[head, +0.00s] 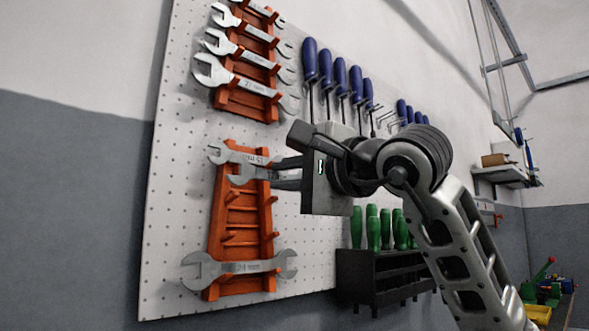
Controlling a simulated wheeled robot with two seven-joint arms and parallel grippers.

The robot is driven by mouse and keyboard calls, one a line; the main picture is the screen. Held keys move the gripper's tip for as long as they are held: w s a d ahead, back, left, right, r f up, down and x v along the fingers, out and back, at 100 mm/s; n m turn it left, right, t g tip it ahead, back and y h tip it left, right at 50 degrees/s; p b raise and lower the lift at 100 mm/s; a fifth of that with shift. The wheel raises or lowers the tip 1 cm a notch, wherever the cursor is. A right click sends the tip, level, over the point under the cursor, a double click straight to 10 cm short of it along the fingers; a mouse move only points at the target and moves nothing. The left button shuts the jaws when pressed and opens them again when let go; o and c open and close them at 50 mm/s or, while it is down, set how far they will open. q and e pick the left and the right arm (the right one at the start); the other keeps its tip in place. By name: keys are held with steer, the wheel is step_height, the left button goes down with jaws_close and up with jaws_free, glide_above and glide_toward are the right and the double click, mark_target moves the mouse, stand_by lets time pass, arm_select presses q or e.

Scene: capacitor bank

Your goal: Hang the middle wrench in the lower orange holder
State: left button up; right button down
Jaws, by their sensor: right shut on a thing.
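The lower orange holder (218,218) is fixed to the white pegboard. One wrench (228,154) lies across its top slot, and a larger wrench (226,268) lies across its bottom slot. My right gripper (284,173) is at the holder's upper right, shut on the middle wrench (242,174). That wrench's open end points left, in front of the holder just below the top wrench. Its right end is hidden by the gripper. I cannot tell whether it touches the holder's pegs. My left gripper is out of view.
An upper orange holder (238,107) carries several wrenches above. Blue-handled screwdrivers (341,75) hang right of it. Green-handled tools (373,228) stand in a black rack (372,265) below my right arm. The holder's middle slots are free.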

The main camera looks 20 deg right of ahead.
steer(key=shift+x, duration=1.05)
steer(key=w, duration=0.1)
steer(key=w+f, duration=0.1)
steer(key=w+a+p, duration=0.1)
steer(key=shift+w+a+f, duration=0.1)
steer(key=shift+w+f, duration=0.1)
steer(key=shift+f, duration=0.05)
steer(key=shift+w+a+f, duration=0.1)
steer(key=shift+w, duration=0.15)
steer(key=shift+f, duration=0.1)
steer(key=c, duration=1.4)
jaws_free()
steer(key=shift+w+a, duration=0.1)
steer(key=shift+c, duration=0.2)
steer(key=shift+o, duration=0.7)
steer(key=shift+w, duration=0.15)
